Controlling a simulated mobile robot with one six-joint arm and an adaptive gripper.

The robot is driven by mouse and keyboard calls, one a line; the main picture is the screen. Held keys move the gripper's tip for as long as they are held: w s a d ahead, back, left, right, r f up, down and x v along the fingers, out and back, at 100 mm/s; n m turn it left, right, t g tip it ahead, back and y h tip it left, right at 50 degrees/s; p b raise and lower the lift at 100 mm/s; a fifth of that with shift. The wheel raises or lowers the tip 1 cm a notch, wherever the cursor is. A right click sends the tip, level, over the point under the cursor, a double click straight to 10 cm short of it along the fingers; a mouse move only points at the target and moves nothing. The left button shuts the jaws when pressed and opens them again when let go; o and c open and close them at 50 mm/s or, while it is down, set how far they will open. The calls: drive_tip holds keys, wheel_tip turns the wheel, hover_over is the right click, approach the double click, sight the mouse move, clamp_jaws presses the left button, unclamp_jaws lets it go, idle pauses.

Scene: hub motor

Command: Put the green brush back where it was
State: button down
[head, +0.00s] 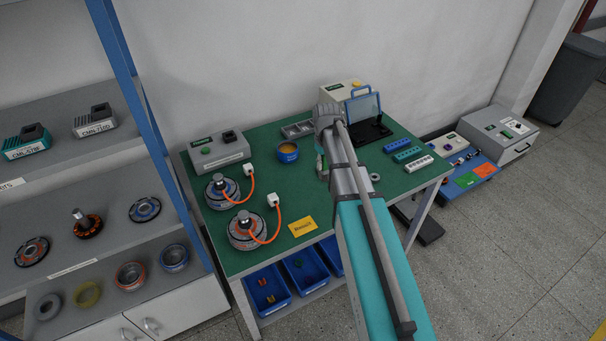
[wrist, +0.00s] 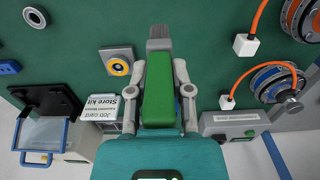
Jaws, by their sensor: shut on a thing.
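The green brush (wrist: 158,88) with grey bristles (wrist: 159,44) lies between the two fingers of my gripper (wrist: 158,100) in the wrist view. The fingers are shut on its green body, one on each side, and the bristle end points away from my wrist. The brush is over the green table top (wrist: 205,30); I cannot tell its height above it. In the head view my gripper (head: 322,166) is over the middle of the green table (head: 262,252), and my arm hides most of the brush.
Two motors with orange cables (head: 220,190) (head: 245,231) and a blue bowl (head: 287,152) stand left of my arm. A black stand with a blue-framed panel (head: 364,106) and several blocks (head: 397,145) are to the right. A white card (wrist: 113,113) and yellow-ringed block (wrist: 119,67) are beside the gripper.

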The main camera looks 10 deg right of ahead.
drive_tip(key=w+a+f+b, duration=0.4)
drive_tip(key=w+f+b, duration=0.3)
drive_tip(key=w+f, duration=0.1)
drive_tip(key=shift+w+a, duration=0.35)
drive_tip(key=shift+w, duration=0.4)
drive_tip(key=shift+w+a+f+b, duration=0.1)
drive_tip(key=shift+w+f+b, duration=0.1)
drive_tip(key=shift+f+b, duration=0.85)
drive_tip(key=shift+w+a+f+b, duration=0.1)
drive_tip(key=shift+w+f+b, duration=0.05)
drive_tip(key=shift+f+b, duration=0.9)
drive_tip(key=c, duration=0.5)
unclamp_jaws()
drive_tip(key=shift+c, duration=0.2)
